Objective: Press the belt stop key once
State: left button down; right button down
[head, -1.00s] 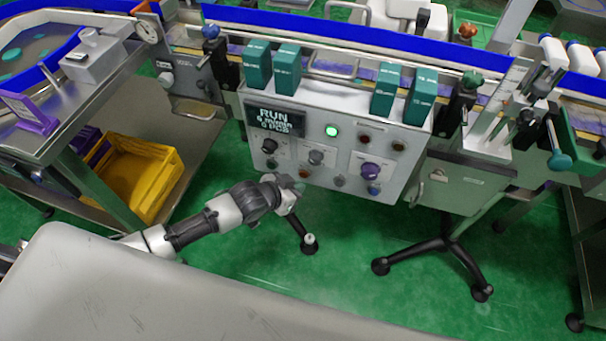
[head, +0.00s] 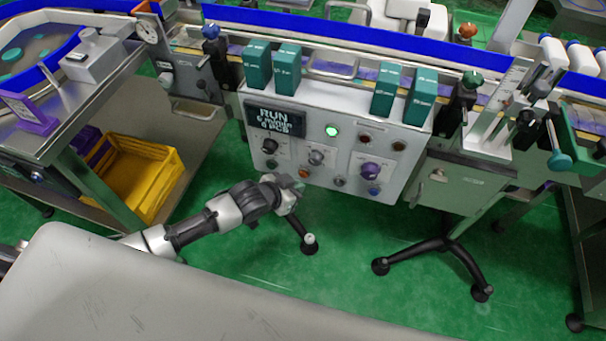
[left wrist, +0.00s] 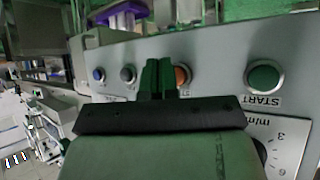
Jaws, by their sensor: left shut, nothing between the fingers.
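The grey control panel (head: 320,157) carries a row of keys along its lower edge. An orange-red key (head: 303,174) has no readable label; it also shows in the left wrist view (left wrist: 183,74), partly behind my fingers. The green START key (head: 272,164) is to its left, and in the inverted left wrist view (left wrist: 264,77) to the right. My left gripper (head: 294,187) is shut and empty at the panel's lower edge, close to the orange-red key. In the left wrist view its fingertips (left wrist: 158,75) overlap that key's edge; I cannot tell whether they touch it.
The display (head: 275,118) reads RUN and a green lamp (head: 332,131) is lit. A grey key (head: 339,181) and a blue key (head: 375,190) lie further right. Black stand legs (head: 440,255) are below, and a yellow crate (head: 140,175) is at left.

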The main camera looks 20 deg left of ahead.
pick_arm(q)
jog(key=shift+w, duration=0.4)
pick_arm(e)
jog(key=shift+s, duration=0.15)
pick_arm(q)
jog(key=shift+w, duration=0.35)
pick_arm(e)
jog(key=shift+w, duration=0.25)
jog(key=shift+w+r, duration=0.1)
jog(key=shift+w, duration=0.15)
dwell(0.4)
pick_arm(q)
jog(key=shift+s+p, duration=0.6)
pick_arm(e)
jog(key=s, duration=0.3)
jog(key=shift+s+d+f, duration=0.3)
jog(key=shift+s+d, duration=0.05)
jog(key=shift+d, duration=0.05)
